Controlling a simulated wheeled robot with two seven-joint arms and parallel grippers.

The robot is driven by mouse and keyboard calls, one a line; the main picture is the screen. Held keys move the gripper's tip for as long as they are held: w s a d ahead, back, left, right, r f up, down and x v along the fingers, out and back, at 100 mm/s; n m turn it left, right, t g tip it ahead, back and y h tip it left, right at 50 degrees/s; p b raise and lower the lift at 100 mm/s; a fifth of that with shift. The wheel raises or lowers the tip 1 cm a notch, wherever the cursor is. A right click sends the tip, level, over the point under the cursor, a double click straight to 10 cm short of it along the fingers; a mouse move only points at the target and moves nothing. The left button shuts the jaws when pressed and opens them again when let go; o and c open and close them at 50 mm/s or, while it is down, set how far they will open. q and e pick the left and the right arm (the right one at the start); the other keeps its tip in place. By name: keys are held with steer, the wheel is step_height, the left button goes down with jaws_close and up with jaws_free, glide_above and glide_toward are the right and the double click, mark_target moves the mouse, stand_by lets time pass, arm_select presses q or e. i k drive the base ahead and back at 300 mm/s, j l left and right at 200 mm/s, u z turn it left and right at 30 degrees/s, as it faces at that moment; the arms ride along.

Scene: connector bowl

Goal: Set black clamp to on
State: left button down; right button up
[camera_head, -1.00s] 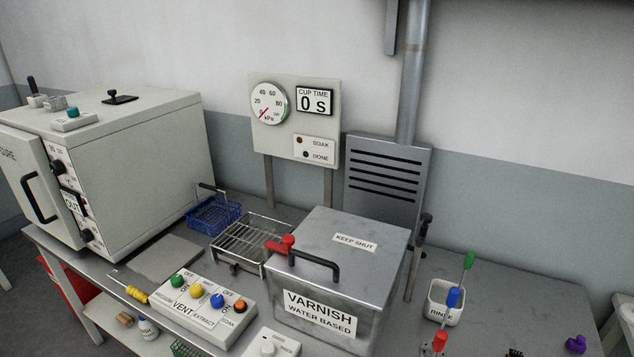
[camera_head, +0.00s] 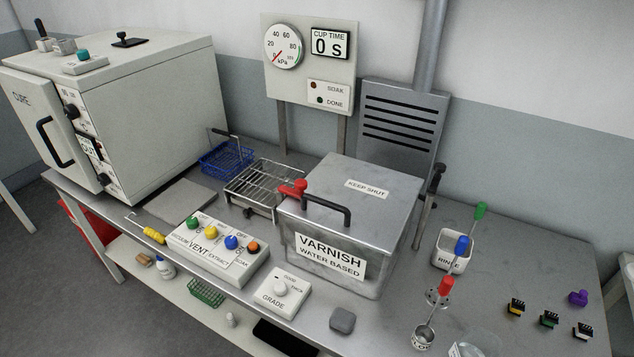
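A black-tipped upright lever (camera_head: 436,180) stands at the right of the grey varnish tank (camera_head: 395,225), beside its lid. A red-handled clamp (camera_head: 293,188) sits at the lid's left edge. The lid (camera_head: 370,172) lies on the tank, with a black bar handle (camera_head: 327,207) at its front. A small black fitting (camera_head: 129,40) is on top of the white cure oven. I cannot tell for sure which black part is the black clamp; the lever by the tank looks like one. Neither of my grippers is in view.
In front of the tank are a vent button panel (camera_head: 213,256) and a grade dial box (camera_head: 284,293). A wire rack (camera_head: 262,187) and blue basket (camera_head: 226,158) stand left of it. A rinse cup (camera_head: 448,262) and several small connectors are at the right.

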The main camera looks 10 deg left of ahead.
mark_target(440, 168)
steer(key=k+l+z, duration=0.1)
steer(key=l+z, duration=1)
steer(key=k+j, duration=0.05)
steer(key=j, duration=0.05)
